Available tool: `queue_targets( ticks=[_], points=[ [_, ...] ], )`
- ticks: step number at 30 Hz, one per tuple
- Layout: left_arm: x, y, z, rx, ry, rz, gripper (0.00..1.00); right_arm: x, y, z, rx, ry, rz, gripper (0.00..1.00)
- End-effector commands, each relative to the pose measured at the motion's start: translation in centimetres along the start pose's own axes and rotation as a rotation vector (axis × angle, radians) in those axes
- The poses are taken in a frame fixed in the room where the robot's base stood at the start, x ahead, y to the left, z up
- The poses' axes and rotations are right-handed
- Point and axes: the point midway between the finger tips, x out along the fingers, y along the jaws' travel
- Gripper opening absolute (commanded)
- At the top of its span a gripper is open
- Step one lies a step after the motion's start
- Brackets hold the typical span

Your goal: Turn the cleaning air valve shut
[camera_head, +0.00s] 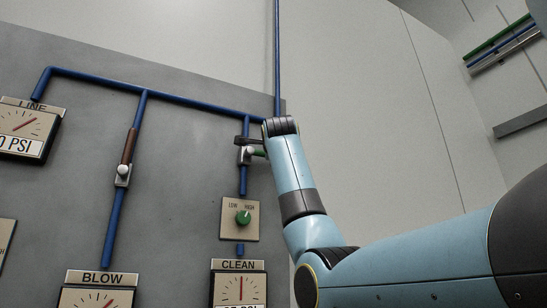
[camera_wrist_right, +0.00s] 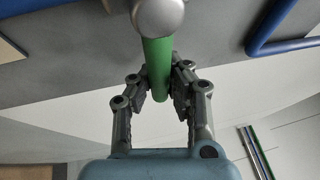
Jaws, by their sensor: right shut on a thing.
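The cleaning air valve (camera_head: 247,155) sits on the blue pipe above the CLEAN gauge (camera_head: 240,285). A short part of its green handle (camera_head: 259,153) shows to the right of the valve body, roughly across the pipe; my arm and gripper hide the rest. In the wrist view the green handle (camera_wrist_right: 157,52) runs down from a round silver hub (camera_wrist_right: 158,16) between my fingers. My right gripper (camera_wrist_right: 164,84) is shut on the handle near its free end. In the head view it (camera_head: 250,142) is at the valve, partly hidden. My left gripper is not in view.
A green LOW/HIGH knob (camera_head: 243,217) lies just below the valve. To the left, the blow valve (camera_head: 123,172) has a brown handle (camera_head: 130,146) lying along its pipe. The LINE gauge (camera_head: 20,125) is at far left. Blue pipes (camera_head: 190,101) run across the grey panel.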

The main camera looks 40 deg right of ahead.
Motion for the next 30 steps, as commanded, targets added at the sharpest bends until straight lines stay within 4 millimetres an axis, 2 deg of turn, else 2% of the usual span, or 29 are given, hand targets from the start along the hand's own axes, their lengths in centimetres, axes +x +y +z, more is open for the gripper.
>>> queue_targets(
  ticks=[16, 17, 23, 30],
  points=[
    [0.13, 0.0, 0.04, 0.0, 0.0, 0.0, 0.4, -0.04, 0.34, 0.0, 0.025, 0.005, 0.014, 0.0],
    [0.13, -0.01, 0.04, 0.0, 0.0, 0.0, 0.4, -0.03, 0.36, 0.0, 0.024, 0.005, 0.014, 0.14],
    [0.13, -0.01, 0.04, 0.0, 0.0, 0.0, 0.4, -0.03, 0.33, -0.01, 0.023, 0.005, 0.013, 0.4],
    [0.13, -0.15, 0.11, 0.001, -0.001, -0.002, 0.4, -0.05, 0.25, -0.03, 0.022, 0.005, 0.011, 0.41]
  ],
)
